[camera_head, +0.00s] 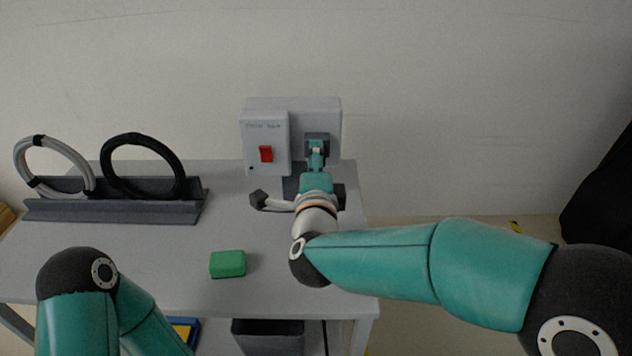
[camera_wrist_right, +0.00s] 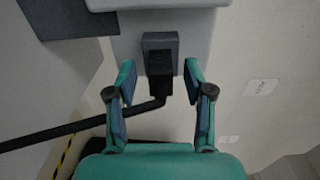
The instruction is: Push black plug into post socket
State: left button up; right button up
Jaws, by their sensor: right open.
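The post socket (camera_head: 317,139) is a dark grey square on the grey box standing at the back of the table. In the right wrist view the socket (camera_wrist_right: 160,41) is at the top centre. The black plug (camera_wrist_right: 159,87) sits directly against the socket's lower side, in line with it; how deep it is cannot be told. Its black cable (camera_wrist_right: 80,130) bends off to the left. My right gripper (camera_wrist_right: 160,70) is open, one finger on each side of the plug and socket, with gaps visible. In the head view my right gripper (camera_head: 316,157) hides the plug. My left gripper is out of view.
A red switch (camera_head: 266,154) is on the box, left of the socket. A dark rack (camera_head: 115,209) holds a grey cable coil (camera_head: 28,146) and a black coil (camera_head: 112,142). A green block (camera_head: 228,264) lies on the table (camera_head: 170,250). A dark bin (camera_head: 268,338) stands below.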

jog(key=s, duration=1.1)
